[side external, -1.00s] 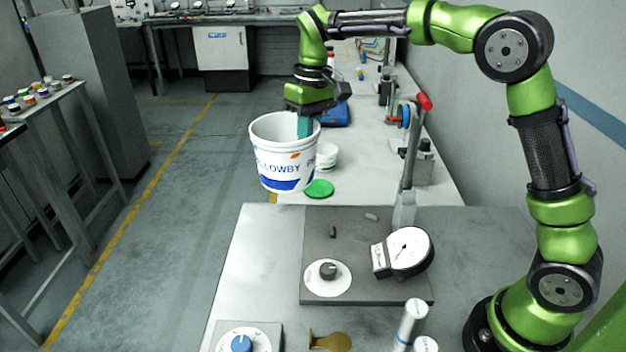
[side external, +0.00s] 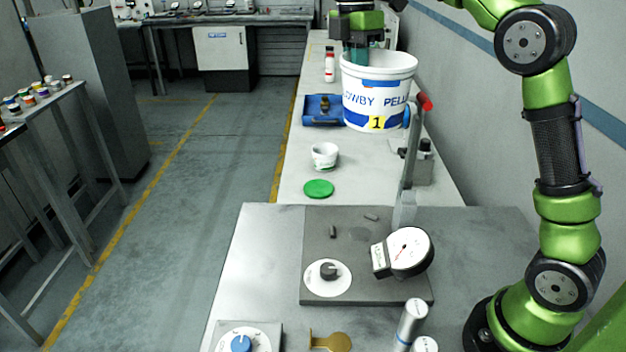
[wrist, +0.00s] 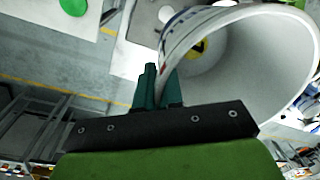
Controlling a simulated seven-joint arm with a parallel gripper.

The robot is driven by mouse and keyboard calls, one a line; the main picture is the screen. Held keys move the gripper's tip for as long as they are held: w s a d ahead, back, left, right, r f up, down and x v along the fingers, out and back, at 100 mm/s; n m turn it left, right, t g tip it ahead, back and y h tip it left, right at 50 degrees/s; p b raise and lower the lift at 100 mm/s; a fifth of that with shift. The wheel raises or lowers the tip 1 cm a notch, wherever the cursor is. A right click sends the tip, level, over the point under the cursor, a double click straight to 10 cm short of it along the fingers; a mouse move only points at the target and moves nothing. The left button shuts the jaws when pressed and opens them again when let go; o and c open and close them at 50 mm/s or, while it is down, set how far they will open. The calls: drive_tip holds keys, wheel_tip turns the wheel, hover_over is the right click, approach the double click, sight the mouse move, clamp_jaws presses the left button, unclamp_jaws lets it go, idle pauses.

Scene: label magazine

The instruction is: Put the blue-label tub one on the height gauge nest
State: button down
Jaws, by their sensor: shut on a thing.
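The white tub with blue lettering, a blue band and a yellow label marked 1 (side external: 376,103) hangs in the air in the side view. My gripper (side external: 357,55) is shut on its left rim wall. In the wrist view my gripper (wrist: 157,92) pinches the rim of the tub (wrist: 255,62), which is open and looks empty. The grey base plate (side external: 318,290) with small dark pegs and a white dial gauge (side external: 407,251) stands on the near bench, below the tub in the picture. I cannot tell for sure which part is the nest.
A grey post with a red-tipped lever (side external: 407,165) rises just below and right of the tub. A green disc (side external: 318,189), a small white cup (side external: 324,155) and a blue tray (side external: 318,112) lie on the bench. A black knob (side external: 328,271) sits on the plate.

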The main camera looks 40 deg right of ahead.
wheel_tip(320, 180, down, 28)
drive_tip(key=shift+f, duration=0.1)
idle(0.4)
drive_tip(key=c, duration=1.3)
unclamp_jaws()
drive_tip(key=r, duration=0.8)
drive_tip(key=w+r, duration=0.1)
drive_tip(key=r, duration=0.3)
drive_tip(key=shift+w+r, duration=0.1)
